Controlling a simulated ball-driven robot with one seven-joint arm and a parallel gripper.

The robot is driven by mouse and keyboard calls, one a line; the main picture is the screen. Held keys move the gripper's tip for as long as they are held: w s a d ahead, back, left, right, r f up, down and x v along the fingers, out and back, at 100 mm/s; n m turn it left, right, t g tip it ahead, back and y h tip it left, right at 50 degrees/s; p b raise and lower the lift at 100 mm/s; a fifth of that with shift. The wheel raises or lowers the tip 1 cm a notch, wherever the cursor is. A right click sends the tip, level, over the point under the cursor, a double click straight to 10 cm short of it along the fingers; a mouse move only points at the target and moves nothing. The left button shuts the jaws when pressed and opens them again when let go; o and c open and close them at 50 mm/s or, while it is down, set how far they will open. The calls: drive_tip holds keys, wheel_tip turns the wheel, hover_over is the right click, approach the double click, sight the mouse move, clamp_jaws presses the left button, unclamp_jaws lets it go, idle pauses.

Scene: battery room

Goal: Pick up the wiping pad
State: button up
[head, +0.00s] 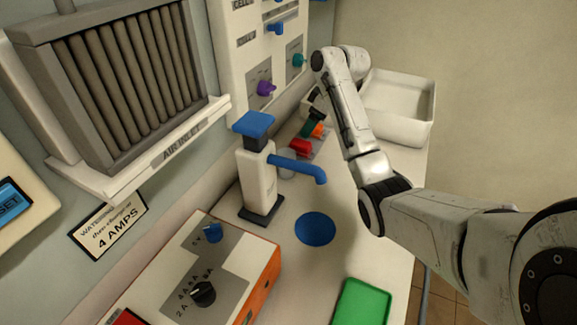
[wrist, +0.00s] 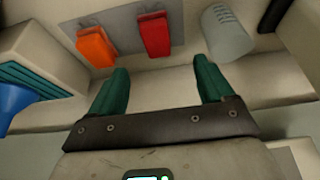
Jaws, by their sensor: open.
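I cannot tell for certain which thing is the wiping pad. A flat green, rimmed thing (head: 363,304) lies at the near edge of the counter in the head view, well away from my gripper. My gripper (wrist: 163,66) is open with nothing between its green fingers. In the head view my gripper (head: 312,116) is low over the back of the counter, partly hidden by my arm.
A red piece (wrist: 153,35) and an orange piece (wrist: 95,46) sit on a grey plate ahead of my fingers, beside a grey cup (wrist: 228,34). A white bin (head: 400,105) stands behind my arm. A blue-spouted dispenser (head: 256,180) and a blue disc (head: 315,229) are nearer.

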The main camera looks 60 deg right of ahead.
hover_over(301, 142)
drive_tip(key=s, duration=0.3)
drive_tip(key=f, duration=0.3)
drive_tip(key=a+f, duration=0.1)
drive_tip(key=shift+w+f, duration=0.2)
drive_tip(key=shift+w, duration=0.05)
drive_tip(key=shift+d+p+x, duration=0.15)
drive_tip(key=shift+d+x, duration=0.05)
drive_tip(key=shift+x, duration=0.8)
drive_tip(key=shift+d+p+x, duration=0.15)
drive_tip(key=shift+x, duration=0.85)
drive_tip(key=shift+d+p+x, duration=0.15)
drive_tip(key=shift+d+x, duration=0.05)
drive_tip(key=shift+x, duration=0.8)
drive_tip(key=shift+w+r, duration=0.1)
drive_tip(key=shift+w, duration=0.05)
drive_tip(key=shift+c, duration=0.4)
drive_tip(key=c, duration=1.1)
